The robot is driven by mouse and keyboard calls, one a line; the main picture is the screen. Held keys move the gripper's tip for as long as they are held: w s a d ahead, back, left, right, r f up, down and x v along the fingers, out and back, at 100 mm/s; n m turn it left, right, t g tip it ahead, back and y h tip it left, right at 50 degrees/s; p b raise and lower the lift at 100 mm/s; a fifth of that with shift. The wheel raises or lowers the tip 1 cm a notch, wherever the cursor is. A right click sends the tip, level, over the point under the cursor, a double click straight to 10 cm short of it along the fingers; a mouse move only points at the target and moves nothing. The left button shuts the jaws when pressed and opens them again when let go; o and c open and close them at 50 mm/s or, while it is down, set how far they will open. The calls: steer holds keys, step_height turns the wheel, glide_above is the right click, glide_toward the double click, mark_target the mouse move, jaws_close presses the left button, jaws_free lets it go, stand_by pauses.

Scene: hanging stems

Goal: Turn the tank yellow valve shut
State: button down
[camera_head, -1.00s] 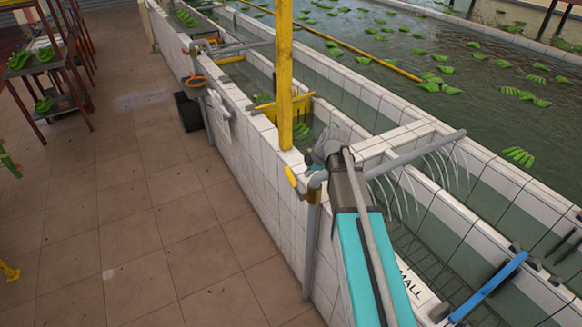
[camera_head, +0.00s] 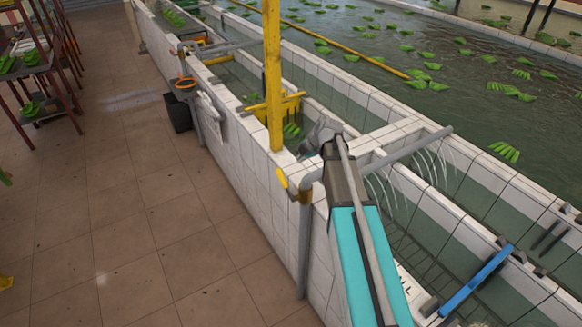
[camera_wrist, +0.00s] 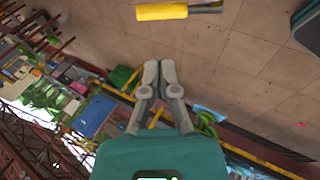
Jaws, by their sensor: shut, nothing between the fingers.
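The yellow valve handle (camera_head: 281,179) sticks out on the outer side of the tiled tank wall, beside a grey pipe (camera_head: 304,235) that runs down to the floor. In the wrist view a yellow handle (camera_wrist: 162,11) shows at the top edge, with a grey stem at its right end. My gripper (camera_wrist: 159,65) is shut and empty. Its fingertips are apart from the handle, which lies beyond them in the picture. In the head view my arm reaches over the wall top, and its grey end is close to the valve, but the fingertips are not clear there.
A yellow post (camera_head: 272,75) rises from the wall close behind my arm's end. A grey pipe with water jets (camera_head: 415,147) crosses the trough to the right. An orange ring-shaped handle (camera_head: 186,83) is farther along the wall. The tiled floor (camera_head: 165,215) at left is clear.

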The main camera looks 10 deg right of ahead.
mark_target(282, 177)
steer(key=shift+b+x, duration=5.3)
steer(key=shift+x, duration=0.95)
steer(key=shift+w+a+f+b, duration=0.2)
steer(key=shift+f+b, duration=0.3)
steer(key=shift+f, duration=0.05)
steer(key=shift+a, duration=0.4)
steer(key=shift+d, duration=0.2)
steer(key=shift+w, duration=0.1)
